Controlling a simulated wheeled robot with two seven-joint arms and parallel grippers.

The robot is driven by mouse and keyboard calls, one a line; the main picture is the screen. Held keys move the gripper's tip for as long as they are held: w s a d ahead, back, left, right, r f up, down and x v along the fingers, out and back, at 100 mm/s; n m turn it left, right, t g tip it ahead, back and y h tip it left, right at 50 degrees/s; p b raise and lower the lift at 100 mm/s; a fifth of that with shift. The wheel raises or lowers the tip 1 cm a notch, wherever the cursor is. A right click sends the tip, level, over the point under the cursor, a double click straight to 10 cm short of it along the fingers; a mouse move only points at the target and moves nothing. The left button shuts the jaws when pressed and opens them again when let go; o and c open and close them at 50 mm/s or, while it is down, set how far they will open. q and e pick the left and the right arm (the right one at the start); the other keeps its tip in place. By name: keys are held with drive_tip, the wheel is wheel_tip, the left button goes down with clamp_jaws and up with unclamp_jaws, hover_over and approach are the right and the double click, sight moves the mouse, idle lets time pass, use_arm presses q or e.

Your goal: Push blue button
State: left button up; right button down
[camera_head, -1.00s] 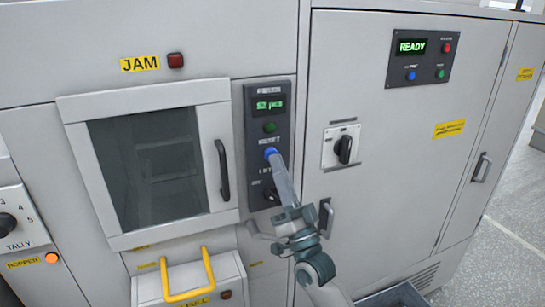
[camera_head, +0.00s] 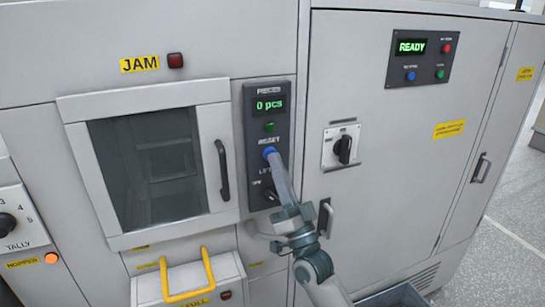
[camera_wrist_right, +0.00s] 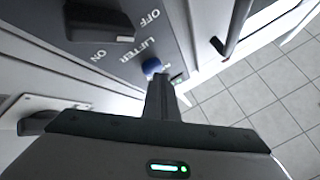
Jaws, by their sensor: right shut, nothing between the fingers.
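The blue button (camera_head: 269,152) sits on the dark vertical panel (camera_head: 258,207), beside the word RESET and below a green button (camera_head: 269,127). The panel's display (camera_head: 268,105) reads 0 pcs. My right gripper (camera_head: 272,160) is shut and empty, with its fingertips at the blue button, seemingly touching it. In the right wrist view the blue button (camera_wrist_right: 152,66) shows just beyond the tips of the shut fingers (camera_wrist_right: 160,80). Whether the button is pressed in cannot be told. My left gripper is not in view.
A lifter knob (camera_head: 268,194) is lower on the same panel. A windowed door with a dark handle (camera_head: 222,170) stands to the left. A rotary switch (camera_head: 343,149) is to the right. Another panel (camera_head: 423,50) reading READY has its own blue button (camera_head: 410,76).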

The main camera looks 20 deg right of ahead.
drive_tip(key=shift+s+p, duration=0.3)
drive_tip(key=shift+s, duration=0.6)
drive_tip(key=shift+s+a+p, duration=0.2)
drive_tip(key=shift+s+p, duration=0.4)
drive_tip(key=shift+s, duration=1.9)
drive_tip(key=shift+f, duration=0.1)
